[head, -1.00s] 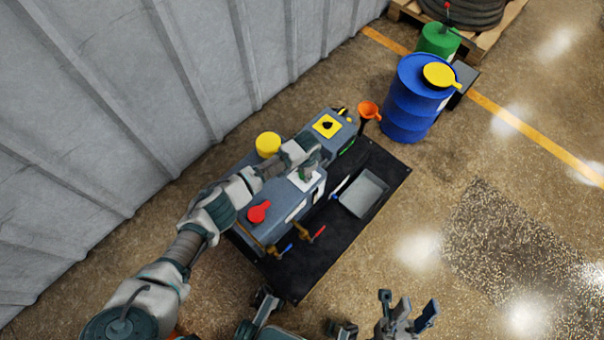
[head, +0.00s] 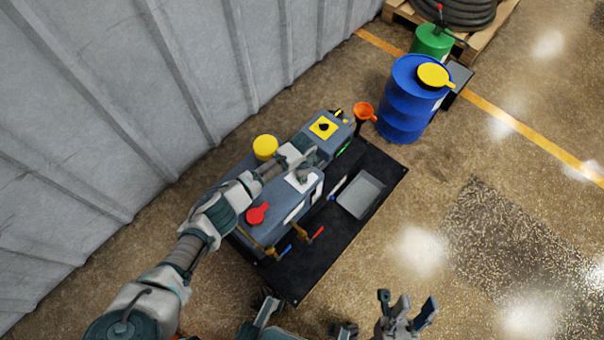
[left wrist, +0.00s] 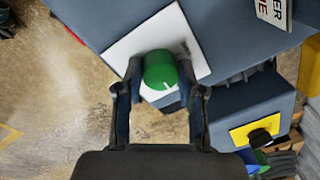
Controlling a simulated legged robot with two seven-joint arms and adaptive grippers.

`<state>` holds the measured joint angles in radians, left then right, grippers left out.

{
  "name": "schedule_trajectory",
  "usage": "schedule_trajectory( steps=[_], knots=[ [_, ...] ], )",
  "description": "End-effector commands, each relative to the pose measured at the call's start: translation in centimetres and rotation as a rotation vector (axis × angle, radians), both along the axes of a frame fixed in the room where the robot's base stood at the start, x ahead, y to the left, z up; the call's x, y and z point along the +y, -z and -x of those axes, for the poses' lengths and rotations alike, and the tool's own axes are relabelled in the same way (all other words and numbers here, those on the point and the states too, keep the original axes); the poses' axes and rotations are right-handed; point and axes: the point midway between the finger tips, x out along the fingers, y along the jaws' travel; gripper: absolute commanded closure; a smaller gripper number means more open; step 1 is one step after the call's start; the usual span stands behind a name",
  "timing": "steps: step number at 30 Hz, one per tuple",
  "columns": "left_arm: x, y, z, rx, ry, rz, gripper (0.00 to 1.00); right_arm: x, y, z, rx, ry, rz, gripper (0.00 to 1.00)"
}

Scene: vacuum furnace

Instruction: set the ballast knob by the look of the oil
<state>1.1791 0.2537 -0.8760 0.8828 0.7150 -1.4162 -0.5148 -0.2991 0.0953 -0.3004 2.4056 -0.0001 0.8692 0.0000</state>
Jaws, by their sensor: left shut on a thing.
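The ballast knob (left wrist: 160,70) is green with a pale line on its rim, on a white square plate (left wrist: 128,58) on top of the blue-grey pump (head: 262,187). My left gripper (left wrist: 160,86) has its fingers on both sides of the knob and is shut on it. In the head view my left gripper (head: 304,174) covers the knob beside the plate. The knob's setting cannot be read. I cannot make out an oil window or the oil's look. My right gripper (head: 406,312) is open and empty at the bottom of the head view.
The pump stands on a black mat (head: 293,280) with a grey tray (head: 360,194). It has a yellow cap (head: 265,147), a red cap (head: 257,213) and small valves (head: 314,235). An orange funnel (head: 364,112) and blue drum (head: 405,100) stand behind. Floor at right is open.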

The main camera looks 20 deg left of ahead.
Motion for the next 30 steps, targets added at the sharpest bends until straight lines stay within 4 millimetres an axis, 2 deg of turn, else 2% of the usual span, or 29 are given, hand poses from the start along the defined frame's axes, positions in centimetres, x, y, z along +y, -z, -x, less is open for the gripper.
schedule_trajectory(
  steps=[2,3,5,14,17,20,30],
  knots=[
    [0.1,-0.1,-0.2,-0.005,0.0,-0.002,0.97,0.0,0.0,0.0,0.0,0.0,0.0,0.6],
    [0.1,-0.1,-0.2,-0.005,0.0,-0.002,0.52,0.0,0.0,0.0,0.0,0.0,0.0,0.6],
    [0.1,-0.1,-0.1,-0.005,0.0,-0.002,0.37,0.0,0.0,0.0,0.0,0.0,0.0,0.6],
    [0.1,-0.1,-0.1,-0.002,0.0,-0.001,0.37,0.0,-0.1,-0.1,-0.005,0.002,-0.001,0.6],
    [0.0,-0.7,-0.1,-0.004,0.001,0.001,0.37,0.0,-0.2,0.2,-0.008,0.002,-0.001,0.6],
    [-0.1,-2.3,0.0,-0.006,0.0,0.001,0.37,0.0,-0.2,0.3,-0.007,0.001,-0.001,0.6],
    [-0.2,-9.5,0.2,-0.005,0.001,-0.001,0.37,0.0,-0.2,0.3,-0.006,0.001,0.0,0.6]
  ],
)
